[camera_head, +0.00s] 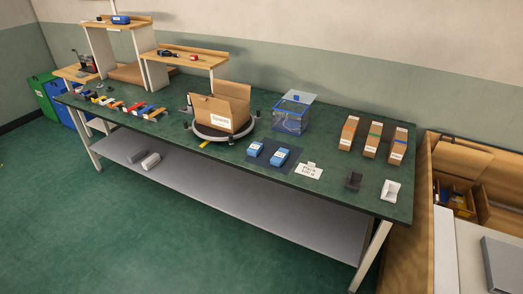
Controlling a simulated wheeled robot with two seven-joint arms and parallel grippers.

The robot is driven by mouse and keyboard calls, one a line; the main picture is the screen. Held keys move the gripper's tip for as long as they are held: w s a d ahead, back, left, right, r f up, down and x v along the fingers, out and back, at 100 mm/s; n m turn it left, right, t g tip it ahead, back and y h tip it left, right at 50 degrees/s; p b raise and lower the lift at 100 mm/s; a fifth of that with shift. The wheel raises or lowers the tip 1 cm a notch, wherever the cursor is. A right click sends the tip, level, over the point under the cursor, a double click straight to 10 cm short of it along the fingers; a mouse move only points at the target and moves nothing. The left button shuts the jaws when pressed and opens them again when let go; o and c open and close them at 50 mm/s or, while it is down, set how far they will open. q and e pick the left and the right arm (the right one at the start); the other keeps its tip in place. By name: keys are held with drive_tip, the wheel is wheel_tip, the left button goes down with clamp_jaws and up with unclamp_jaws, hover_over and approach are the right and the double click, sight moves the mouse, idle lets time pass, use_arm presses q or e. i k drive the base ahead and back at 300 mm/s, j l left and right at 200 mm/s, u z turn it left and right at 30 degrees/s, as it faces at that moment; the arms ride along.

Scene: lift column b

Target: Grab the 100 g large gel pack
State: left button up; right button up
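Two blue packs with white labels lie side by side on a dark mat (291,165) near the front edge of the green workbench. The right blue pack (279,157) looks a little larger than the left blue pack (255,149). Their label text is too small to read, so I cannot tell which one is 100 g. Neither of my grippers is in view.
An open cardboard box (215,107) stands on a round grey stand left of the mat. A clear blue-edged bin (291,113) is behind the packs. A white sign (308,171) lies right of the mat. Several brown boxes (372,139) stand at the bench's right.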

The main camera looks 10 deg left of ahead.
sight(280, 156)
drive_tip(key=i+j+z, duration=0.1)
drive_tip(key=j+z, duration=0.15)
drive_tip(key=z, duration=0.15)
drive_tip(key=j+z, duration=0.25)
drive_tip(key=z, duration=0.15)
drive_tip(key=j+z, duration=0.25)
drive_tip(key=z, duration=0.15)
drive_tip(key=j+z, duration=0.4)
drive_tip(key=k+j+z, duration=0.1)
drive_tip(key=j, duration=0.3)
drive_tip(key=k+j+z, duration=0.1)
drive_tip(key=j, duration=0.3)
drive_tip(key=k+j+z, duration=0.1)
drive_tip(key=j, duration=0.25)
drive_tip(key=k+j+z, duration=0.1)
drive_tip(key=j, duration=0.3)
drive_tip(key=k+j+z, duration=0.1)
drive_tip(key=k+j, duration=0.15)
drive_tip(key=k+j+z, duration=0.15)
drive_tip(key=j, duration=0.25)
